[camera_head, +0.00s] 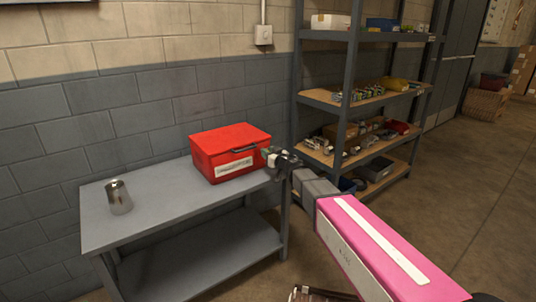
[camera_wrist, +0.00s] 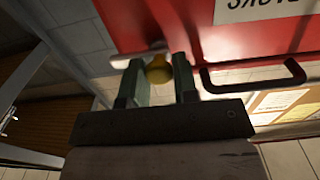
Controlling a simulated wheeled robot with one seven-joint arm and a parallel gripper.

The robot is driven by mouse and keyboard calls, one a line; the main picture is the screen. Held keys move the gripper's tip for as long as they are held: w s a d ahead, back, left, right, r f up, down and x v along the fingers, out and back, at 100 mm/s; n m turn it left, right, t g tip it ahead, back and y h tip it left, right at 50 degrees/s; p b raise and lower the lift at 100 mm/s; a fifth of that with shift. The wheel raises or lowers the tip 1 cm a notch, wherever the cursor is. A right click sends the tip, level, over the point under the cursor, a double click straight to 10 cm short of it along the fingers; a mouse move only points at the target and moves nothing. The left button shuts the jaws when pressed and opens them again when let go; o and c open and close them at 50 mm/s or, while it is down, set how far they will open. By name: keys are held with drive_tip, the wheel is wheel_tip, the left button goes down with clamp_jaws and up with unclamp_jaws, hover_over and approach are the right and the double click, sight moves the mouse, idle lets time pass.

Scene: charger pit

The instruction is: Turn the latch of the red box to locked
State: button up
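The red box (camera_head: 230,151) stands on the grey table with its lid down, and a black handle and white label show on its front. In the wrist view the red box's face (camera_wrist: 225,32) fills the top, with the black handle (camera_wrist: 252,86) at the right. A silver lever with a brass-coloured knob (camera_wrist: 158,70), apparently the latch, shows at the fingertips. My gripper (camera_head: 270,155) is at the box's right front edge. In the wrist view my gripper's fingers (camera_wrist: 160,75) stand apart on either side of the knob. Whether they press on it cannot be told.
The grey table (camera_head: 150,215) has a lower shelf. A metal canister (camera_head: 118,197) stands at its left end. A shelving rack (camera_head: 345,120) with assorted parts stands close on the right. A block wall runs behind the table. Open floor lies at the right.

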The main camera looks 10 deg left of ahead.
drive_tip(key=shift+n, duration=0.3)
drive_tip(key=shift+s+a+f+n, duration=0.1)
drive_tip(key=shift+n, duration=4.2)
drive_tip(key=shift+s+f+n, duration=0.1)
drive_tip(key=shift+n, duration=4.2)
drive_tip(key=o, duration=0.9)
drive_tip(key=shift+c, duration=0.2)
